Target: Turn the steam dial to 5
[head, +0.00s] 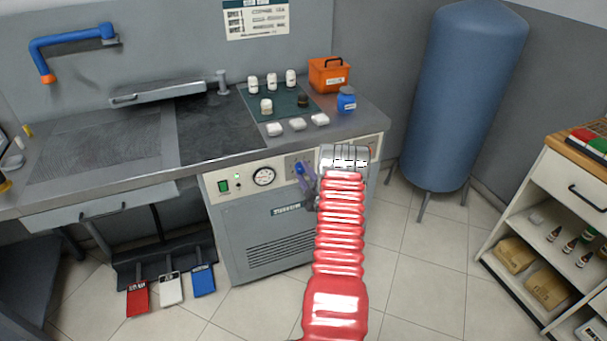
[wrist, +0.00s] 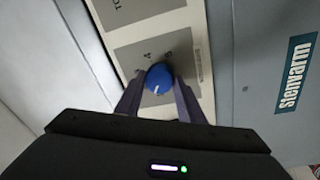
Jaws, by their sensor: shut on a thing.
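The steam dial (wrist: 159,77) is a round blue knob on a grey plate in the cream control panel. In the wrist view a 4 and a 5 show on the plate beyond it, and a pale mark shows on its near side. I cannot tell which number the dial is set to. My gripper (wrist: 160,86) is shut on the dial, with one dark finger on each side of it. In the head view the blue dial (head: 299,168) shows just left of my wrist, with my gripper (head: 304,174) at it.
The panel also holds a round gauge (head: 263,177) and a green switch (head: 223,185). Above is a worktop edge (head: 230,159) with bottles, a blue jar (head: 346,99) and an orange box (head: 329,75). A blue tank (head: 463,95) stands to the right. Floor between tank and cabinet is clear.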

